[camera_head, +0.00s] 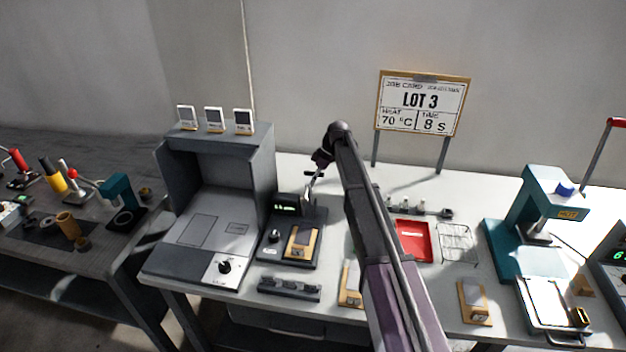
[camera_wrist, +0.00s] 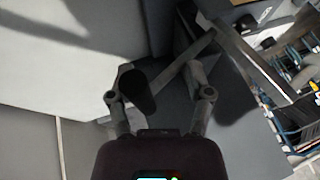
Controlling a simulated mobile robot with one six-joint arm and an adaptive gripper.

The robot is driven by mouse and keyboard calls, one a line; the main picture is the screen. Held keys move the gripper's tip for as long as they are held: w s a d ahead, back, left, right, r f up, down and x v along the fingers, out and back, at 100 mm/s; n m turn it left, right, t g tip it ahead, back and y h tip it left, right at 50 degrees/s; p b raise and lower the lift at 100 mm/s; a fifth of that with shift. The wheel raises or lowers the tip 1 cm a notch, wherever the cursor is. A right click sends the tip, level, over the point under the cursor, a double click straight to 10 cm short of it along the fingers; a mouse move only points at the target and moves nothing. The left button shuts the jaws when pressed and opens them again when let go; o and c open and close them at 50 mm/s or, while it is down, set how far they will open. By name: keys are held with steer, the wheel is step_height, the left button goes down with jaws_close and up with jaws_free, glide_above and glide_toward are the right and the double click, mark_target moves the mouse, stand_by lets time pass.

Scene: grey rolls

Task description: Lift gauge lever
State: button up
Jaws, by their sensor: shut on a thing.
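The gauge (camera_head: 292,240) is a dark block with a small green-lit display (camera_head: 286,208), left of centre on the white bench. A wooden piece with a grey top (camera_head: 301,241) sits on its base. My gripper (camera_head: 318,172) is above the gauge's back right corner, with the thin gauge lever (camera_head: 311,188) below it. In the wrist view my gripper (camera_wrist: 165,82) is closed in on the lever, whose pale bar (camera_wrist: 185,64) slants up to the right. The exact contact is partly hidden by the dark finger pad.
A grey hooded station (camera_head: 215,205) stands just left of the gauge. A red tray (camera_head: 413,241), a wire rack (camera_head: 456,243) and a teal press (camera_head: 530,220) stand to the right. A job card sign (camera_head: 421,104) rises behind. My arm crosses the bench's middle.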

steer(key=shift+d, duration=0.1)
steer(key=shift+w, duration=0.1)
steer(key=w+d+r+p, duration=0.6)
steer(key=w+d, duration=0.2)
steer(key=w, duration=0.3)
steer(key=shift+w+r+p, duration=0.2)
steer(key=shift+w+p, duration=0.1)
steer(key=shift+w, duration=0.05)
stand_by(2.0)
steer(key=shift+d, duration=0.1)
stand_by(0.3)
steer(key=s+d+m+h, duration=0.1)
steer(key=s+m, duration=0.4)
steer(key=s, duration=1)
steer(key=s+d+f+m+t+h, duration=0.1)
steer(key=s+d+m, duration=0.3)
steer(key=s, duration=1.2)
steer(key=s+d+f+m+t+h, duration=0.1)
steer(key=s+m, duration=0.5)
steer(key=s, duration=0.9)
steer(key=shift+s+d+h, duration=0.2)
steer(key=shift+d+h, duration=0.6)
steer(key=shift+h, duration=0.2)
